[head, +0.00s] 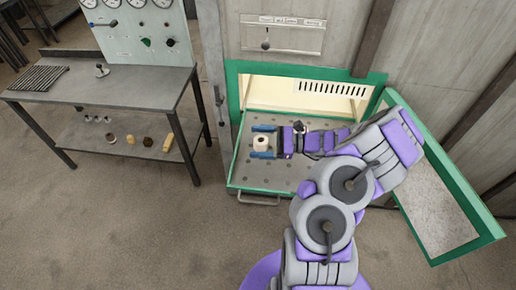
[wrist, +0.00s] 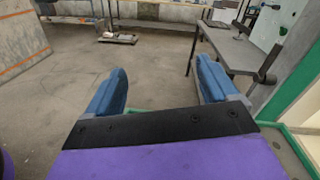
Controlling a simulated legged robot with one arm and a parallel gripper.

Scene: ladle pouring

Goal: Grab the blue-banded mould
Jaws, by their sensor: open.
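A small cream-white cylindrical mould (head: 261,143) with a dark hole in its top stands on the perforated tray (head: 241,172) of the green-framed cabinet. I cannot make out a blue band on it. My gripper (head: 264,141) reaches in from the right, its two blue fingers open, one on the far side of the mould and one on the near side. I cannot tell whether either finger touches it. In the wrist view, my gripper (wrist: 162,88) has its fingers wide apart; the mould does not show there.
The cabinet's green-edged door (head: 440,205) hangs open at the right. The tray's handle (head: 258,200) is at its front edge. A grey workbench (head: 125,85) with a gauge panel stands at the left, several small parts on its lower shelf. The floor between is clear.

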